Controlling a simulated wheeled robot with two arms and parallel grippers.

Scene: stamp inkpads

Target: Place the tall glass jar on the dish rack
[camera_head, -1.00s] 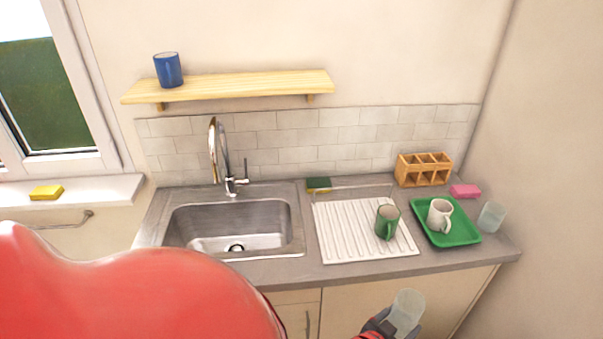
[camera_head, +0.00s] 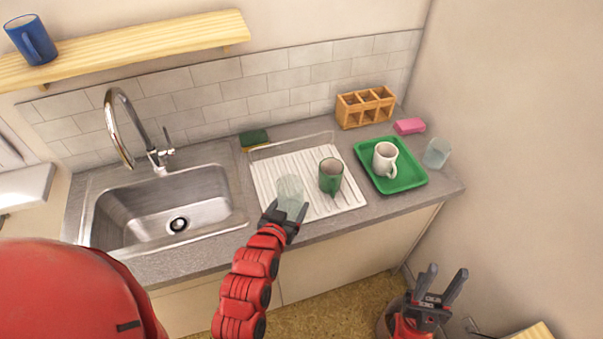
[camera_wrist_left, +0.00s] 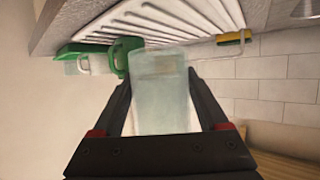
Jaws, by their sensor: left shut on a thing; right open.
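The tall glass jar (camera_head: 290,187) is clear and pale. My left gripper (camera_head: 285,214) is shut on it and holds it at the front left part of the white ridged dish rack (camera_head: 298,164). In the left wrist view the jar (camera_wrist_left: 163,95) sits between the two dark fingers, with the rack (camera_wrist_left: 190,18) beyond it. I cannot tell whether the jar touches the rack. A green mug (camera_head: 330,177) stands on the rack just right of the jar. My right gripper (camera_head: 440,288) is open and empty, low at the right, away from the counter.
A green tray (camera_head: 411,183) with a white mug (camera_head: 385,158) lies right of the rack. Another glass (camera_head: 437,153) stands by the right wall. A wooden organizer (camera_head: 365,106), a pink sponge (camera_head: 409,126) and a green-yellow sponge (camera_head: 254,140) are behind. The sink (camera_head: 165,205) is left.

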